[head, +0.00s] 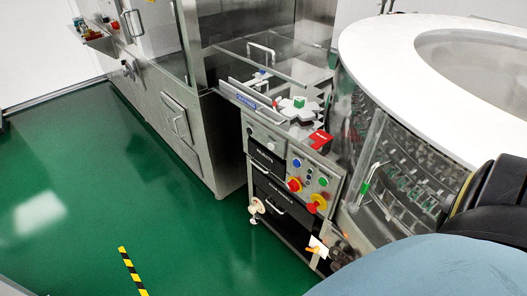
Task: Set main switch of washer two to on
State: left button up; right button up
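A control panel (309,180) is on the front of a steel cabinet right of centre. It carries a blue button (297,163), a green button (323,181) and two red knobs on yellow, an upper left one (293,184) and a lower right one (316,204). I cannot tell which knob is the main switch, nor its setting. The lettering is too small to read, so I cannot tell which washer this is. Neither of my grippers shows. A black part at the right edge and a blue-grey shape at the bottom look like my own body.
A big round machine with a white rim (385,45) and glass side stands right of the panel. A steel cabinet (185,100) stands to the left. A white tag (318,246) and an orange piece sit low by the panel. The green floor (150,215) in front is open, with a black-yellow stripe (131,270).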

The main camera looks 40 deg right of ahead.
aim_at(292, 186)
jog(key=i, duration=2.2)
jog(key=z, duration=2.95)
